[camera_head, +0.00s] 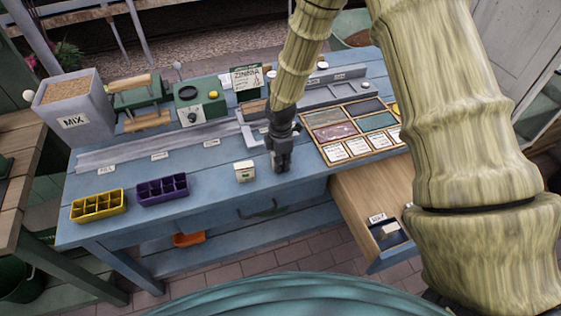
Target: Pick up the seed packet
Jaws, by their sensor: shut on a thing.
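My gripper (281,164) is dark and points down over the front middle of the blue bench (225,178). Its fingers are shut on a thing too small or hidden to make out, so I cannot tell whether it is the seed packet. A small cream box (244,173) with a dark mark stands just left of the gripper, apart from it. A green-and-white card lettered ZINNIA (247,79) stands at the back of the bench. Several white lettered cards (334,153) lie along the front row of a wooden divided tray (316,143).
Yellow (99,208) and purple (163,191) cell trays stand front left. A grey MIX bin (74,115) and green devices (199,104) stand at the back left. An open wooden drawer (365,190) juts out front right, holding a dark item. The bench between purple tray and cream box is clear.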

